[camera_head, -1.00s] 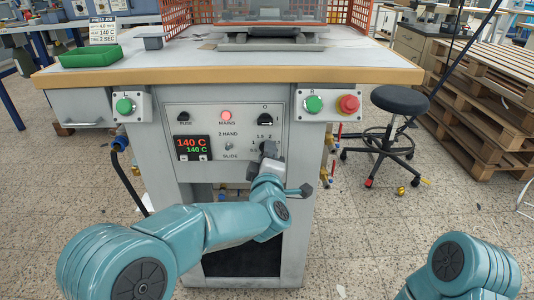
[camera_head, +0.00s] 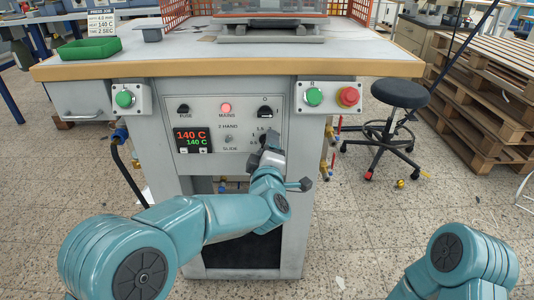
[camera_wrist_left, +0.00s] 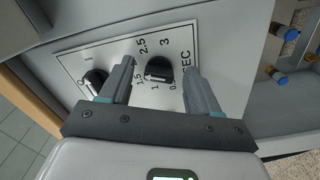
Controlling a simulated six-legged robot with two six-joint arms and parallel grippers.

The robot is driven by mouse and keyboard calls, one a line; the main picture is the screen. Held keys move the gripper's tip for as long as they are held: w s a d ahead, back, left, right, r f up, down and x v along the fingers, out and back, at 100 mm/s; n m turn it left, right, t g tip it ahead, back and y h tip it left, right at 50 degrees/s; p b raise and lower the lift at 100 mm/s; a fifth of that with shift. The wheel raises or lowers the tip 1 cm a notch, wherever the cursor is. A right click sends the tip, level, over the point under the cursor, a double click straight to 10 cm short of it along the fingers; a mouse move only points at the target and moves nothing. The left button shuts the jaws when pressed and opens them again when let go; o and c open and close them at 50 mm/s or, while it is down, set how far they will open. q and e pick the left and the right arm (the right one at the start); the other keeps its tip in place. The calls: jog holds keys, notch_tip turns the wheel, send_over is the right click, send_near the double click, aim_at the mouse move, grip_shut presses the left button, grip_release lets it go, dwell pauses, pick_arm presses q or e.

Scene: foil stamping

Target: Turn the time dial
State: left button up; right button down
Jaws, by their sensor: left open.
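The time dial is a black knob (camera_wrist_left: 158,68) on a white plate, ringed by a scale up to 3 and the word SEC, in the left wrist view. My left gripper (camera_wrist_left: 157,76) is open, with one finger on each side of the knob. A gap shows between each finger and the knob, so I see no firm grip. In the head view my left gripper (camera_head: 270,141) is at the right part of the control panel (camera_head: 208,168) and hides the knob and part of its scale. My right gripper is out of view; only my right arm shows at lower right.
A second black knob (camera_wrist_left: 95,80), marked 0 and 1, sits close beside one finger. Green buttons (camera_head: 124,99) (camera_head: 314,97) and a red button (camera_head: 348,97) flank the panel. A placard (camera_head: 101,22) reads 140 C, 2 SEC. A stool (camera_head: 399,97) stands right.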

pick_arm(q)
jog(key=s+p, duration=0.1)
jog(key=s, duration=1.5)
jog(key=shift+p, duration=0.3)
jog(key=shift+a, duration=0.15)
